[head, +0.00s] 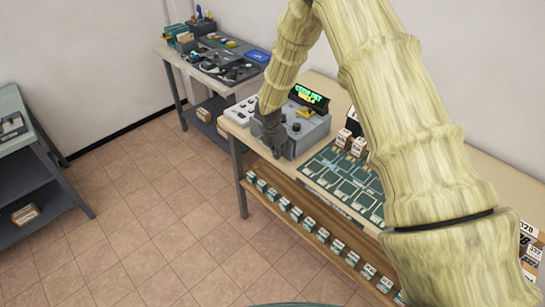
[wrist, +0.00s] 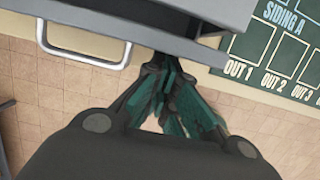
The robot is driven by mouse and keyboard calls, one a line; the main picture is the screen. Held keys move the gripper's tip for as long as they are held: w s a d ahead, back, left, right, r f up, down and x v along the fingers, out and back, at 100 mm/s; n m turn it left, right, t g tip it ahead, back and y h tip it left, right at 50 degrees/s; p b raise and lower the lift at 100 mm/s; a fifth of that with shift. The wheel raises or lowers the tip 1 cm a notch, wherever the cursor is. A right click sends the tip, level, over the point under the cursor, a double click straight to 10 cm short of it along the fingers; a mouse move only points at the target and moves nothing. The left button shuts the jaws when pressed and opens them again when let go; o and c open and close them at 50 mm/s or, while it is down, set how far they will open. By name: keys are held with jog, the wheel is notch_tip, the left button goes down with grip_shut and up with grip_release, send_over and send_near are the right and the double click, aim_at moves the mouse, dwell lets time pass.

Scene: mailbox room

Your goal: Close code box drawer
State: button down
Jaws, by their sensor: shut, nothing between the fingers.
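The grey code box (head: 303,132) stands on the wooden workbench, with a lit green display (head: 312,95) on top. My gripper (head: 273,148) is at the left front of the box and hides part of its front. In the wrist view, a grey front panel (wrist: 190,44) runs across the top, with a pale metal loop handle (wrist: 84,62) at its left. My gripper's dark green fingers (wrist: 163,66) are shut and empty. Their tips are close to the panel's lower edge, right of the handle; I cannot tell whether they touch.
A green sorting mat (head: 345,182) lies right of the box, with small cartons (head: 350,142) behind it. A shelf below holds a row of small boxes (head: 310,224). Another cluttered table (head: 220,62) stands behind. The tiled floor at the left is clear up to a grey shelf unit (head: 35,165).

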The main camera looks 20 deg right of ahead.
jog(key=shift+w+d, duration=0.2)
jog(key=shift+d, duration=0.6)
